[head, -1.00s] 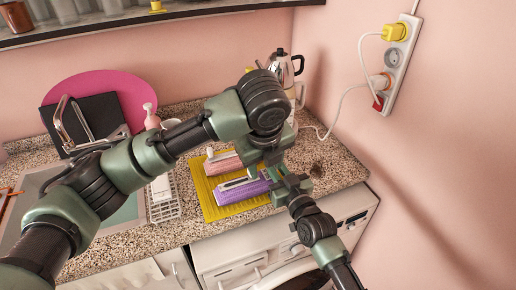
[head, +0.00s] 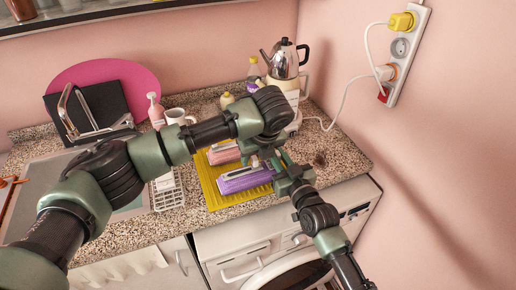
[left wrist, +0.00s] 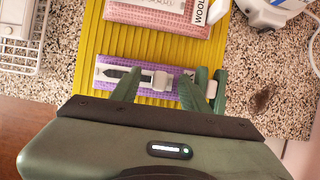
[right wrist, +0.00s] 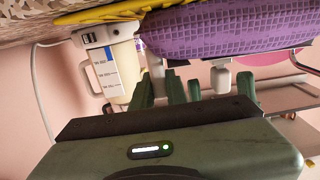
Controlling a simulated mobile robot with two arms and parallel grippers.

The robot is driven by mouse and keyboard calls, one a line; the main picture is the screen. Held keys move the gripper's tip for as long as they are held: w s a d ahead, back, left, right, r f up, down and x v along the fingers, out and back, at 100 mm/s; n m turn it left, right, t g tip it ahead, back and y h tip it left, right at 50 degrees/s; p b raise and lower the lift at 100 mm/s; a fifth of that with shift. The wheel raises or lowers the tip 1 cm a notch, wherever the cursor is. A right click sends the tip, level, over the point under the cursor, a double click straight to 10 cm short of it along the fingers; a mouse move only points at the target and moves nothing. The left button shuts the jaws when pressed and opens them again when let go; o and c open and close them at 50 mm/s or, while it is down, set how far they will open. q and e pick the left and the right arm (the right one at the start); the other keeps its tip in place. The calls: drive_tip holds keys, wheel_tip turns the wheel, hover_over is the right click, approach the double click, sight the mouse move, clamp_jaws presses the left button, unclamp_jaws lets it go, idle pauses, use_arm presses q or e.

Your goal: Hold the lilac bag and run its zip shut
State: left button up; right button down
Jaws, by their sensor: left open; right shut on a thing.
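The lilac bag (head: 245,182) lies on a yellow ribbed mat (head: 211,196), with a pale strip and dark zip line along its top. In the left wrist view, a whitish zip slider (left wrist: 160,80) stands near the bag's right end. My left gripper (left wrist: 158,88) is open, one finger on each side of the slider with gaps. My right gripper (right wrist: 159,86) is shut on a small pale tab (right wrist: 155,67) at the bag's right end. In the head view, my left forearm partly hides that end and the left fingertips.
A pink bag (head: 222,153) lies just behind on the same mat. A kettle (head: 285,62) stands at the back right, a white rack (head: 167,190) left of the mat. The counter's front edge is close, above a washing machine (head: 240,255).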

use_arm(q)
drive_tip(key=shift+x, duration=0.8)
clamp_jaws()
